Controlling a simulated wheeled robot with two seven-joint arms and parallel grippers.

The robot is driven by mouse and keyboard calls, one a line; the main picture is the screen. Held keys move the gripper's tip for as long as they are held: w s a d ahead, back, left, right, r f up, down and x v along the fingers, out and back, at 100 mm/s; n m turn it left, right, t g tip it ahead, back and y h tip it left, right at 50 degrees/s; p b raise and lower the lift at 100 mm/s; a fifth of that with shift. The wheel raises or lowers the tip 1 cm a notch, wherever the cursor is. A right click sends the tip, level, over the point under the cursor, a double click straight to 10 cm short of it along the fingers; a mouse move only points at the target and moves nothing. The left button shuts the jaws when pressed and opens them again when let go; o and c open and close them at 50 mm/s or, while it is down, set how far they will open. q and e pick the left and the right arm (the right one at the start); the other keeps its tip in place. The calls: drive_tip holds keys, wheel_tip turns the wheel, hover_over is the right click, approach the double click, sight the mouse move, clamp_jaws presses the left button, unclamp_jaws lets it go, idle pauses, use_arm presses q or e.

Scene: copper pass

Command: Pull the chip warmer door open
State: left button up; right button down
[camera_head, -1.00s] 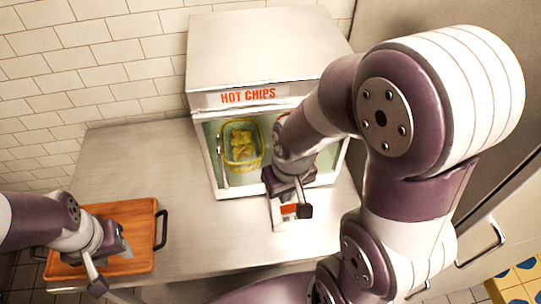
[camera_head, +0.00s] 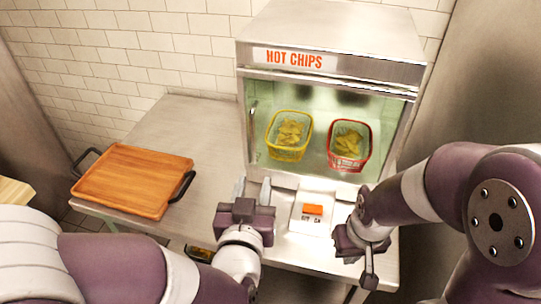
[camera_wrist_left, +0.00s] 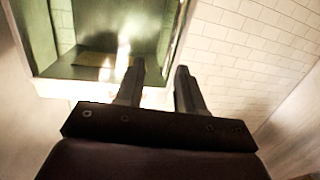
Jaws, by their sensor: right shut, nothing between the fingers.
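The chip warmer (camera_head: 335,36) is a steel cabinet with a "HOT CHIPS" sign. Its glass door (camera_head: 318,112) covers the front and looks shut. A slim upright handle (camera_head: 252,122) is at the door's left edge. Behind the glass are a yellow basket (camera_head: 289,137) and a red basket (camera_head: 348,145) of chips. My left gripper (camera_head: 252,188) is open and empty, in front of the warmer's lower left corner, apart from the handle. In the left wrist view its fingers (camera_wrist_left: 158,88) are apart before the cabinet front (camera_wrist_left: 95,92). My right gripper (camera_head: 369,282) is shut and empty at lower right.
A white card or switch plate with an orange part (camera_head: 310,212) is on the steel counter (camera_head: 190,115) before the warmer. A wooden board with black handles (camera_head: 135,180) lies at left. The counter between board and warmer is clear.

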sight(252, 130)
use_arm(q)
drive_tip(key=shift+t+y, duration=0.4)
drive_tip(key=shift+t, duration=0.2)
drive_tip(key=w, duration=0.4)
drive_tip(key=w+r, duration=0.1)
drive_tip(key=w, duration=0.4)
drive_tip(key=w+r+p, duration=0.1)
drive_tip(key=w, duration=0.3)
drive_tip(key=shift+w, duration=0.25)
clamp_jaws()
